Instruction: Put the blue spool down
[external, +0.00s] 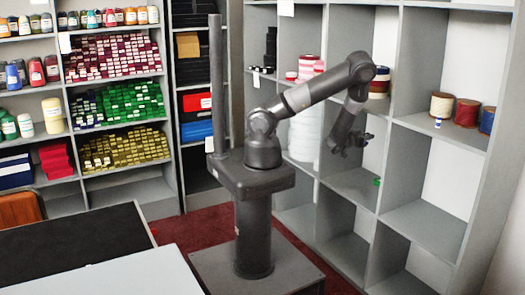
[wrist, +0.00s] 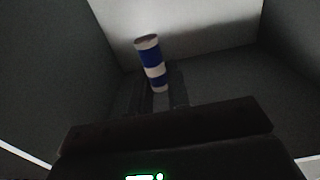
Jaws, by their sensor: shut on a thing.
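The blue spool (wrist: 151,62), a cylinder with blue and white bands, shows in the wrist view. It tilts slightly and its lower end lies between the two dark fingers of my gripper (wrist: 160,88), which is shut on it. In the external view my gripper (external: 355,143) hangs in front of the grey shelf unit (external: 387,218), at the opening of a middle compartment. I cannot make out the spool in the external view. In the wrist view grey compartment walls surround the spool, with a pale panel behind it. I cannot tell whether the spool touches any surface.
Brown-ended and blue spools (external: 467,112) stand in a compartment to the right. A red and white spool (external: 379,82) stands above my gripper. White rolls (external: 304,133) fill a compartment on the left. A small green item (external: 376,181) shows at the shelf edge below. Several lower compartments look empty.

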